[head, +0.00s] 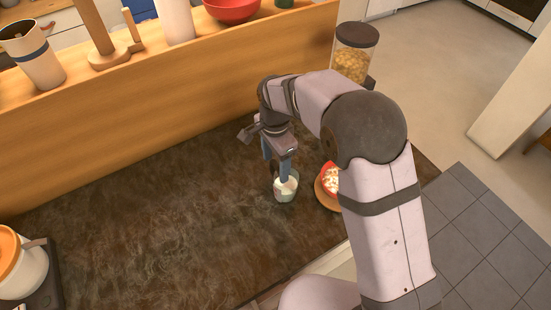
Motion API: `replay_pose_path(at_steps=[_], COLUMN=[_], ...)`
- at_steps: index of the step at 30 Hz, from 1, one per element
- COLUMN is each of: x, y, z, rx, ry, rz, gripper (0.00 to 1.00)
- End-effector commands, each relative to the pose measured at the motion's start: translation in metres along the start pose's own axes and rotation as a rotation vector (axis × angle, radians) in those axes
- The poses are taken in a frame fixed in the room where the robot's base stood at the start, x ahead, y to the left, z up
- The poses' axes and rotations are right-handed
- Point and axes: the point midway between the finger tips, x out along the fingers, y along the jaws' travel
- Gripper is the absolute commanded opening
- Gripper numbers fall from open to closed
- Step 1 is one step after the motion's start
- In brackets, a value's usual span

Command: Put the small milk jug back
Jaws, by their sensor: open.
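A small milk jug (287,195), glassy grey with white milk showing inside, stands on the dark countertop right of the middle in the head view. My gripper (280,172) points down at the jug from above and behind it. Its blue-grey fingers are open, and one finger overlaps the jug's rim and opening. I cannot tell whether it reaches inside or only passes in front, or whether it touches. The jug looks upright; its handle cannot be made out.
Close right of the jug, a red bowl (330,176) of pale pieces sits on a wooden plate (326,200), partly behind my arm. A jar (353,53) stands behind. A white kettle (22,270) is at lower left. The countertop's middle (150,220) is clear; a wooden ledge (130,115) runs behind.

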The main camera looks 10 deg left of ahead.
Motion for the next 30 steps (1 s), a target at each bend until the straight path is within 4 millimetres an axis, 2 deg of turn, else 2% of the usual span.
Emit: replay_pose_path(at_steps=[8,21,30], x=[-0.019,-0.094,-0.121], y=[-0.001,-0.001,-0.001], z=[0.000,0.000,0.000], rx=[0.000,0.000,0.000], ry=[0.001,0.001,0.000], rz=[-0.004,-0.005,-0.001], gripper=[0.61,0.61,0.61])
